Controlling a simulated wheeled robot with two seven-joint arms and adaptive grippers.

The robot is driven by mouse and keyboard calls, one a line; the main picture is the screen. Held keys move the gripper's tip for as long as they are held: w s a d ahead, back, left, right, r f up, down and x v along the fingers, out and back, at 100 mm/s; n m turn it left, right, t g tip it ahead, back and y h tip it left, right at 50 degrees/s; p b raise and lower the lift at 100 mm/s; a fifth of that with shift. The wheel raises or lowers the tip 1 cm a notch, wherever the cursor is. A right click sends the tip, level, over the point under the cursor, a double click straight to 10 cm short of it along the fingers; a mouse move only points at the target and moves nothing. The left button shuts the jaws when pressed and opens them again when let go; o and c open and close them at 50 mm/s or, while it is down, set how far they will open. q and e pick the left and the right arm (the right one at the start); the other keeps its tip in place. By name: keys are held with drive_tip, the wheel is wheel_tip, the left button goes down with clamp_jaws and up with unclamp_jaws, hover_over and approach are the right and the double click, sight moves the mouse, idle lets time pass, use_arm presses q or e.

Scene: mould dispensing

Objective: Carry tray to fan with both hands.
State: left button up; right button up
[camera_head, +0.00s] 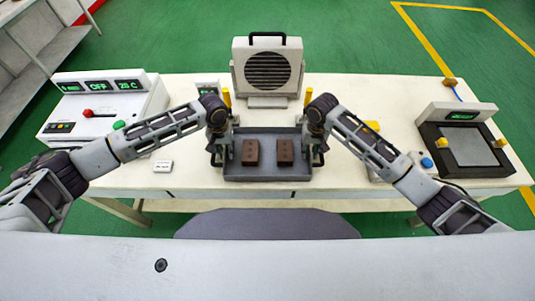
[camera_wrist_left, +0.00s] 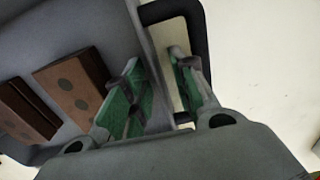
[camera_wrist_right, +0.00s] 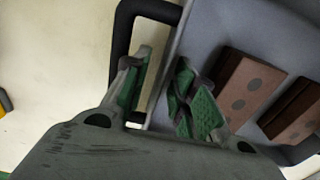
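The grey tray (camera_head: 268,171) rests on the white table and holds two brown blocks (camera_head: 250,153) (camera_head: 285,152). It has a black loop handle on each side. The fan (camera_head: 267,70), a beige box with a dark round grille, stands behind the tray, apart from it. My left gripper (camera_wrist_left: 155,65) is open at the tray's left side, its green-padded fingers either side of the wall, one inside the handle loop (camera_wrist_left: 203,45). My right gripper (camera_wrist_right: 160,75) is open at the right side in the same way, near the right handle (camera_wrist_right: 120,45). Finger contact is unclear.
A control box (camera_head: 105,105) with displays and a red knob stands at the left. A dark device with a grey plate (camera_head: 467,145) stands at the right. Yellow posts (camera_head: 226,97) flank the fan. Some bare table lies between tray and fan.

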use_arm(q)
wheel_tip(320, 180, up, 12)
idle(0.9)
use_arm(e)
drive_tip(key=shift+r, duration=0.1)
wheel_tip(320, 180, up, 12)
idle(0.9)
use_arm(q)
drive_tip(key=shift+s+f, duration=0.1)
use_arm(e)
drive_tip(key=shift+s, duration=0.1)
idle(0.5)
